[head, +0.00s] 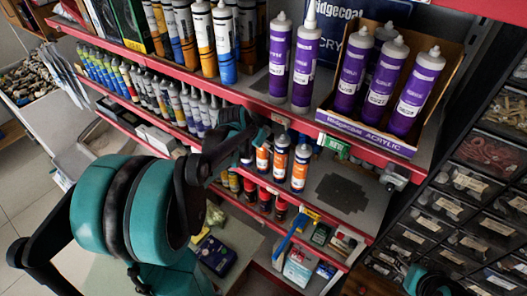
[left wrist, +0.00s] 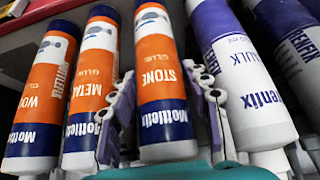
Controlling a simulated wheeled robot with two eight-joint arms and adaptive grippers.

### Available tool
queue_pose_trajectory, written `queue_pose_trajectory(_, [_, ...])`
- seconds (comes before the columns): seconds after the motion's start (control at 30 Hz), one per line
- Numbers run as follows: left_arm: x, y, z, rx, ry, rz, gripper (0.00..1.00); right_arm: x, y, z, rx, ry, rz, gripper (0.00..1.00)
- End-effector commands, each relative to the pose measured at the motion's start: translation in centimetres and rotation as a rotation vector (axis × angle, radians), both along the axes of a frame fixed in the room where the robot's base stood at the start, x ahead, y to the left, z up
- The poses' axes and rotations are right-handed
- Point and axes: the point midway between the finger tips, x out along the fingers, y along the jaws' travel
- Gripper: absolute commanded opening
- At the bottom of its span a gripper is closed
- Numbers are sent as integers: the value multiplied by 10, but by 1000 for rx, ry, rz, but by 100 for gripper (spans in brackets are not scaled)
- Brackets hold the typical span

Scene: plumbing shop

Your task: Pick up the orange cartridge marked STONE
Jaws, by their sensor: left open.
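The orange STONE cartridge (left wrist: 160,75), with white and dark blue bands, shows in the left wrist view between the orange METAL cartridge (left wrist: 92,80) and a purple-and-white CAULK cartridge (left wrist: 240,75). My left gripper (left wrist: 163,105) is open, with one finger on each side of STONE; I cannot tell whether they touch it. In the head view, my left gripper (head: 250,143) reaches the lower shelf at the left end of the orange row. The leftmost orange cartridge (head: 263,158) there appears to be STONE, partly hidden; its label is unreadable.
The WOOD cartridge (left wrist: 42,90) stands beside METAL. The red-edged upper shelf (head: 270,108) with purple cartridges overhangs the row. A bare dark patch of shelf (head: 342,193) lies to the right.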

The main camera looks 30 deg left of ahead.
Motion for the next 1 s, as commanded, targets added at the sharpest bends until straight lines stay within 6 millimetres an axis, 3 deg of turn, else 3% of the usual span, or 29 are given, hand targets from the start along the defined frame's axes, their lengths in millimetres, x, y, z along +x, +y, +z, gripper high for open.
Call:
queue_pose_trajectory(0.03, [0,0,0,0,0,0,48,0,0,0,0,0,0,40])
queue_pose_trajectory(0.2, [0,0,0,0,0,0,3,0,0,0,0,0,0,40])
queue_pose_trajectory(0.23, [0,0,0,0,0,0,0,0,0,0,0,0,0,40])
queue_pose_trajectory(0.57, [0,0,3,0,-1,0,0,0,0,0,0,0,0,40])
queue_pose_trajectory(0.73, [0,0,18,0,-1,0,0,0,0,1,0,0,0,40])
queue_pose_trajectory(1.0, [-59,5,15,0,0,4,0,0,0,-2,0,0,0,40])
